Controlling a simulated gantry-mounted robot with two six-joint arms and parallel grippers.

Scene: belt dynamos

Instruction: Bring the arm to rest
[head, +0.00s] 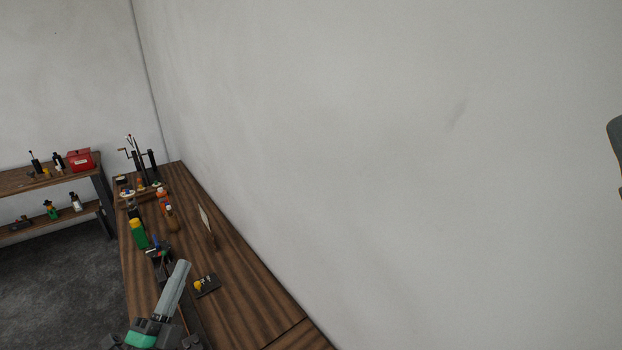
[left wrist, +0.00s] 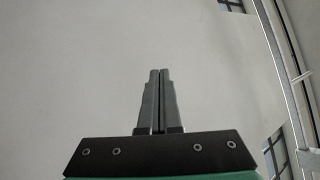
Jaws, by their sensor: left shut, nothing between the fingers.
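My left gripper (head: 183,265) shows at the lower left of the head view, in front of the wooden bench as seen from there. Its two grey fingers lie together, pointing up and slightly right in the picture. In the left wrist view the fingers (left wrist: 159,72) are side by side with only a thin line between them and nothing held. Behind them is a plain pale surface. My right gripper is not in view.
The wooden bench (head: 245,308) runs along a bare wall (head: 380,150). It bears a green bottle (head: 139,235), a small dark block with yellow parts (head: 206,285) and tools at its far end. A shelf with a red box (head: 80,160) stands at left.

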